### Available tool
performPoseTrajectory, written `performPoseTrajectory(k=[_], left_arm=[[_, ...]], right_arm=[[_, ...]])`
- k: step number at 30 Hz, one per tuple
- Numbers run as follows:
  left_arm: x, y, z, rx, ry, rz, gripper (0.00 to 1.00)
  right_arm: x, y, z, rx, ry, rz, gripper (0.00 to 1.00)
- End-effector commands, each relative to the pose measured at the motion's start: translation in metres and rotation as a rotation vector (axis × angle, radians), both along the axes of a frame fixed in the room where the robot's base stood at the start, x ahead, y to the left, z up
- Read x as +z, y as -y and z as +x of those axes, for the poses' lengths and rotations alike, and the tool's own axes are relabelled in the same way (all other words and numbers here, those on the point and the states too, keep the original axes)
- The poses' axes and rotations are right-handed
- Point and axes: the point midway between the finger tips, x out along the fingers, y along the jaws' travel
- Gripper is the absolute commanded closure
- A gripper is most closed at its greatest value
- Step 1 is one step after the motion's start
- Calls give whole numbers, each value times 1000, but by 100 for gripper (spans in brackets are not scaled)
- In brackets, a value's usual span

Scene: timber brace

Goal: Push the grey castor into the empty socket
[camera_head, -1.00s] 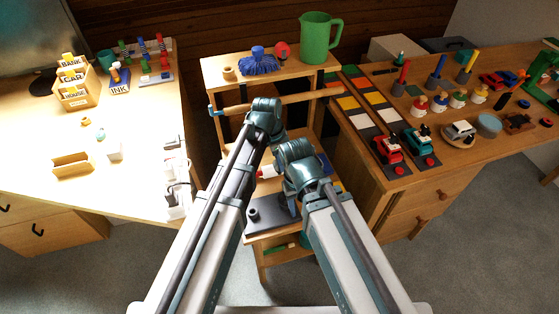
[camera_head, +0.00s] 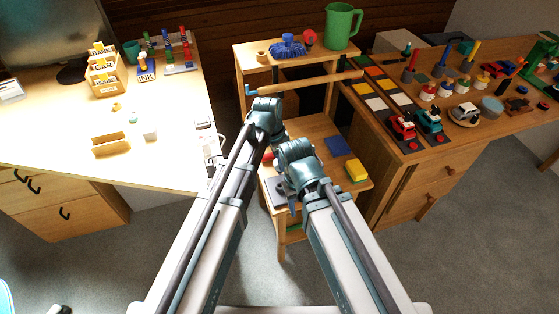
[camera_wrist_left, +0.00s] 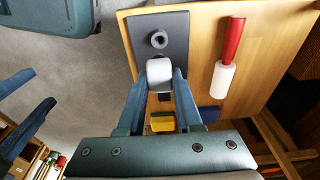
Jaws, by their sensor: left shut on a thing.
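The dark grey plate (camera_wrist_left: 172,22) lies on the wooden shelf; it also shows in the head view (camera_head: 276,188). A raised round ring with a hole, the socket (camera_wrist_left: 158,40), stands on it and looks empty. My left gripper (camera_wrist_left: 160,78) is shut on a pale grey rounded piece, seemingly the castor (camera_wrist_left: 160,70), which overlaps the plate's near end below the socket in the wrist view. I cannot tell whether the castor touches the plate. In the head view the left gripper (camera_head: 291,192) is small and partly hidden by arm links.
A red-handled white roller (camera_wrist_left: 222,78) lies beside the plate. A yellow block (camera_head: 356,170) and a blue flat piece (camera_head: 337,146) lie farther right on the shelf. A wooden rail (camera_head: 315,84) crosses above. Crowded desks flank the shelf; open floor lies in front.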

Motion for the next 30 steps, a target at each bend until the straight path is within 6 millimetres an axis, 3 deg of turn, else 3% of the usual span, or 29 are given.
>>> performPoseTrajectory(k=[14, 30], left_arm=[[-5, 0, 0, 0, 0, 0, 100], [-48, 0, 0, 0, 0, 0, 100]], right_arm=[[-5, 0, 0, 0, 0, 0, 50], [-48, 0, 0, 0, 0, 0, 50]])
